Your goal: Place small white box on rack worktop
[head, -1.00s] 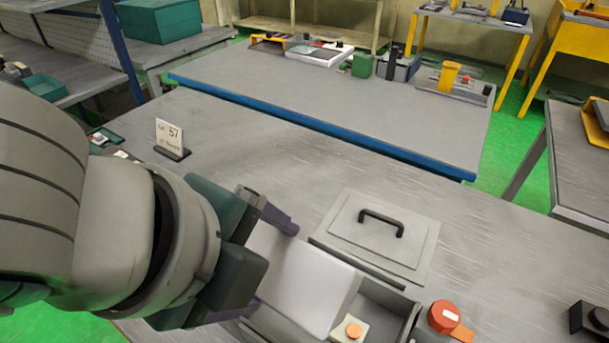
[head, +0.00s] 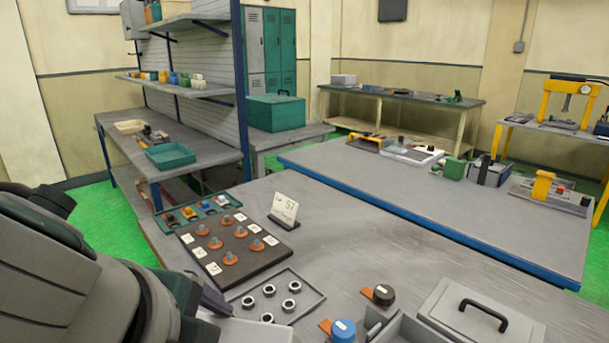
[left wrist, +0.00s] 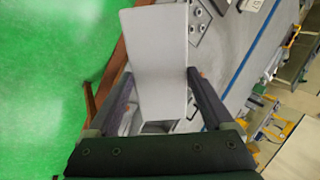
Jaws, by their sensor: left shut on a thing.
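The small white box (left wrist: 160,55) is between the fingers of my left gripper (left wrist: 160,78) in the left wrist view. My left gripper is shut on it, and it hangs with green floor on one side and the table on the other. In the head view only a strip of the box (head: 245,330) shows at the bottom edge, beside the gripper. The grey rack worktop (head: 207,142) is at the upper left, under shelves, well beyond the gripper. My right gripper is not in view.
On the rack worktop are a teal tray (head: 170,155), a cream tray (head: 129,127) and some small dark items between them. Shelves (head: 185,88) hang above it. The near table (head: 350,250) holds a dark parts board (head: 240,248), a sign and a lidded bin.

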